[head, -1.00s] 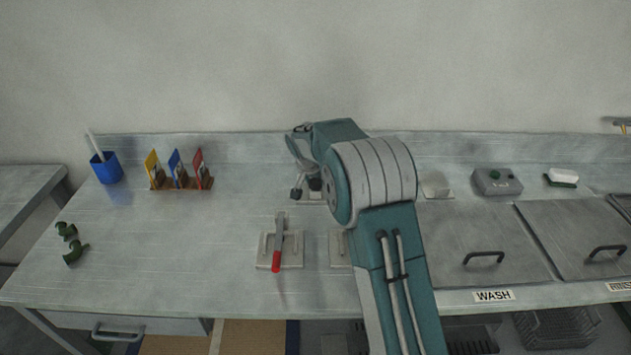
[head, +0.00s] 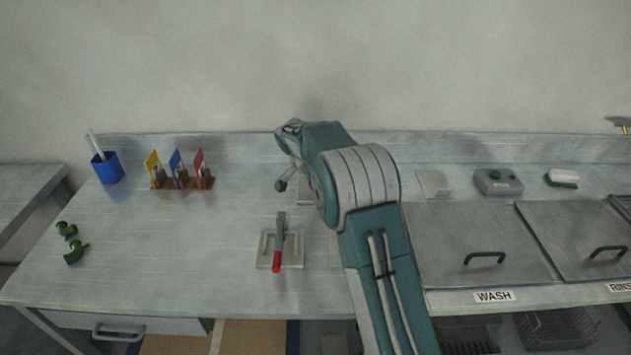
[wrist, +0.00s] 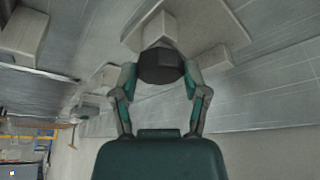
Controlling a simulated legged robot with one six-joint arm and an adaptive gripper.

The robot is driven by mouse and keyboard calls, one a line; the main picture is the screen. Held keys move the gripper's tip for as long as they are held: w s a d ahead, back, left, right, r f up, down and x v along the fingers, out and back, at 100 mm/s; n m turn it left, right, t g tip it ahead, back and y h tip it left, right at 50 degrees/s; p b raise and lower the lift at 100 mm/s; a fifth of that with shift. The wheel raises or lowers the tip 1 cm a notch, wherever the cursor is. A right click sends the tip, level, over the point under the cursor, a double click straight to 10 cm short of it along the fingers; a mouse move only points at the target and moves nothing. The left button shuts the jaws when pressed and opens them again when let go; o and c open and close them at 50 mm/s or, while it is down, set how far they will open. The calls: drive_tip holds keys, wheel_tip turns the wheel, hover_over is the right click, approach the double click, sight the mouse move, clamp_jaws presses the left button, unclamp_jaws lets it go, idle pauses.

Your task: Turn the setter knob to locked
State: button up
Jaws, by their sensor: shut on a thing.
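The setter knob (wrist: 160,67) is a dark, faceted knob between my two fingertips in the wrist view. A pale block on a pale plate (wrist: 225,22) lies just beyond it. My gripper (wrist: 160,72) is shut on the knob, one finger on either side. In the head view my gripper (head: 284,180) is at the back of the bench, left of my arm. A pale plate (head: 304,192) partly shows below and beside it. My arm hides much of this spot, and I cannot read the knob's setting.
A plate with a red-handled lever (head: 277,262) lies in front of my gripper. Upright coloured cards (head: 178,172) and a blue cup (head: 107,168) stand left. The left bench is mostly clear.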

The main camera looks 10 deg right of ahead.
drive_tip(key=shift+a+f, duration=0.1)
drive_tip(key=shift+f, duration=0.1)
drive_tip(key=o, duration=1.1)
drive_tip(key=shift+o, duration=0.2)
drive_tip(key=shift+a+r, duration=0.1)
drive_tip(key=shift+r, duration=0.1)
drive_tip(key=shift+r, duration=0.3)
drive_tip(key=v, duration=1.1)
drive_tip(key=shift+a, duration=0.25)
drive_tip(key=shift+s, duration=0.1)
